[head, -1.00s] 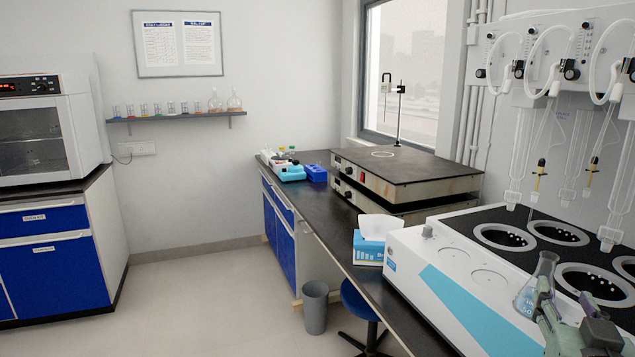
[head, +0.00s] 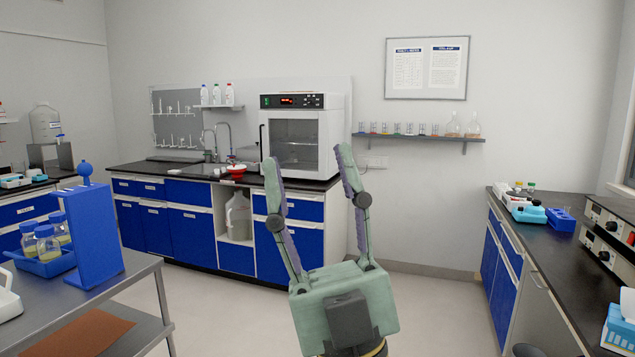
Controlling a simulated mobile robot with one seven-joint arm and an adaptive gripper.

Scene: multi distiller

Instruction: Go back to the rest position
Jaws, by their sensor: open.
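My gripper (head: 312,190) stands upright in the lower middle of the head view. Its two green fingers with purple pads point up and are spread wide apart. Nothing is between them. The gripper is in the air in front of the blue cabinets, apart from every surface.
A metal table (head: 110,278) with a blue stand (head: 97,235) and a blue tray (head: 45,264) of bottles is at the lower left. A dark bench (head: 570,272) runs along the right, with a tissue box (head: 621,325). The floor between (head: 225,300) is clear.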

